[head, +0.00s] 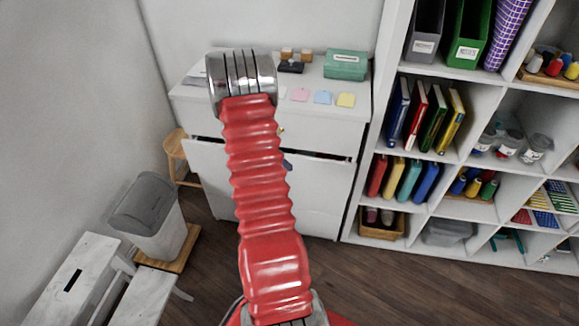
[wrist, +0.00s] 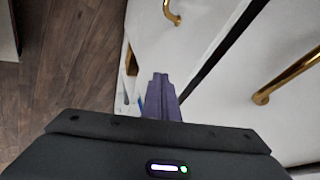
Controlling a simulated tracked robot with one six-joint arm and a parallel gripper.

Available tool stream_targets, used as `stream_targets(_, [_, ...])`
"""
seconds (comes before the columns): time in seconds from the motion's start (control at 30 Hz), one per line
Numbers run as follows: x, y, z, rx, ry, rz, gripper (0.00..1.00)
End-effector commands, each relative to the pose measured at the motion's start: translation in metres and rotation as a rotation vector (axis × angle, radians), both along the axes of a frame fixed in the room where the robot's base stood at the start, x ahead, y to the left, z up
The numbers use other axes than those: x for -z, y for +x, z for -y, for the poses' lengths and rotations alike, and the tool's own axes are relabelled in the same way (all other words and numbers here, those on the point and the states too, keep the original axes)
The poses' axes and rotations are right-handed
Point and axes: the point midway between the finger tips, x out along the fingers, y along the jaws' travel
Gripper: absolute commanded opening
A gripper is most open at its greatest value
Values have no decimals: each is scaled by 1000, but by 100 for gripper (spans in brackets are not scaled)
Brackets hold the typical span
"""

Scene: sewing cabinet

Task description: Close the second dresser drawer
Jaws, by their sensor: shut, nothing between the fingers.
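The white dresser (head: 305,190) stands against the back wall, partly hidden behind my red arm. Its second drawer (head: 205,160) sticks out a little, with a dark gap along its top edge below the top drawer (head: 315,133). In the wrist view, the second drawer's white front (wrist: 190,40) lies left of the diagonal dark gap, with a gold handle (wrist: 172,12). Another gold handle (wrist: 285,75) is on the panel right of the gap. My gripper (wrist: 158,77) is shut and empty, its purple fingers close to the drawer front; contact cannot be told. In the head view my arm hides most of it.
A green box (head: 346,65) and coloured cards (head: 322,97) lie on the dresser top. A shelf unit (head: 388,128) stands to the right. A grey-lidded bin (head: 150,215), wooden stool (head: 174,146) and white step stool (head: 75,270) are at left. Floor in front is clear.

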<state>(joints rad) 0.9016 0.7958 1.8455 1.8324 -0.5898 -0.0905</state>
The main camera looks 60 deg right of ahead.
Motion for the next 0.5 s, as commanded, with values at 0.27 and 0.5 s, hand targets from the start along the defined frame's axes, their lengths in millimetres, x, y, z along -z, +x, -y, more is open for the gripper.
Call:
stream_targets(0.27, [-34,11,-23,-2,0,0,0])
stream_targets(0.5, [-59,19,-40,0,0,1,0])
